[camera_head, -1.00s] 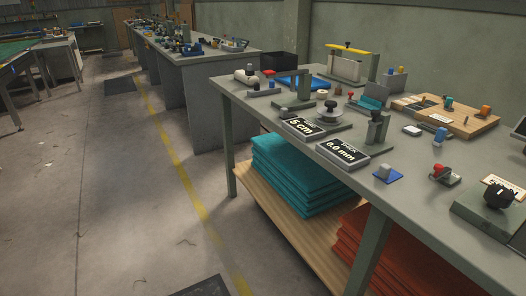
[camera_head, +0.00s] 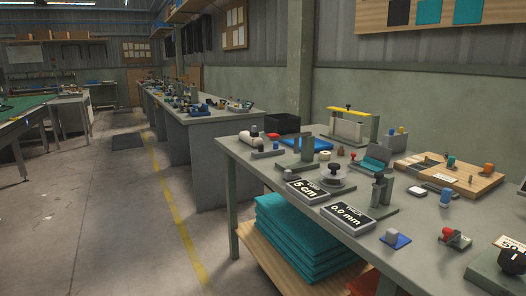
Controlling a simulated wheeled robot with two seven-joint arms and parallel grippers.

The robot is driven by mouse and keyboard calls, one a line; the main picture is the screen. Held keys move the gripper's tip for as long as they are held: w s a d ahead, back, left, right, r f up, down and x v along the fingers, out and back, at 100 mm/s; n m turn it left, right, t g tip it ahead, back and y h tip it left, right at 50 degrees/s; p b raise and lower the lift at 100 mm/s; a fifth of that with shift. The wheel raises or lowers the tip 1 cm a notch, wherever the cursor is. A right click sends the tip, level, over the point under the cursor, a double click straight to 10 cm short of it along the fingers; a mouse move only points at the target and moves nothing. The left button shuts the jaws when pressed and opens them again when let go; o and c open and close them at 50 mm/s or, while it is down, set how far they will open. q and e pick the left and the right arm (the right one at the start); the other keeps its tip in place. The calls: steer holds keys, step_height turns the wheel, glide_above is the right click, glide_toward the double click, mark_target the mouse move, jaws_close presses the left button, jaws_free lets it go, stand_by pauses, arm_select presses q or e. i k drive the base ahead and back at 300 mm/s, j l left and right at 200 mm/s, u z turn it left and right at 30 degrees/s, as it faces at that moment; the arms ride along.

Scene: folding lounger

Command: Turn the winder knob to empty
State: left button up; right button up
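A black knob (camera_head: 513,262) sits on a dark grey-green box (camera_head: 490,272) at the lower right edge of the head view, partly cut off. A pale label plate (camera_head: 510,243) stands behind it; its text is too cut off to read. A round disc with a dark knob on top (camera_head: 335,167) stands farther back on the same bench, behind a display reading "5 cm" (camera_head: 307,190). I cannot tell for certain which of these is the winder knob. Neither of my grippers is in view.
The grey workbench (camera_head: 420,270) also holds a "0.0 mm" display (camera_head: 348,217), a red-topped clamp (camera_head: 453,237), a blue pad (camera_head: 395,240) and a wooden board (camera_head: 450,175). Folded teal cloth (camera_head: 300,235) lies on the shelf below. The floor (camera_head: 110,220) at left is open.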

mark_target(333, 176)
steer(key=i+l+z, duration=0.25)
steer(key=z, duration=0.25)
steer(key=i+l+z, duration=0.1)
steer(key=i+z, duration=0.15)
steer(key=z, duration=0.2)
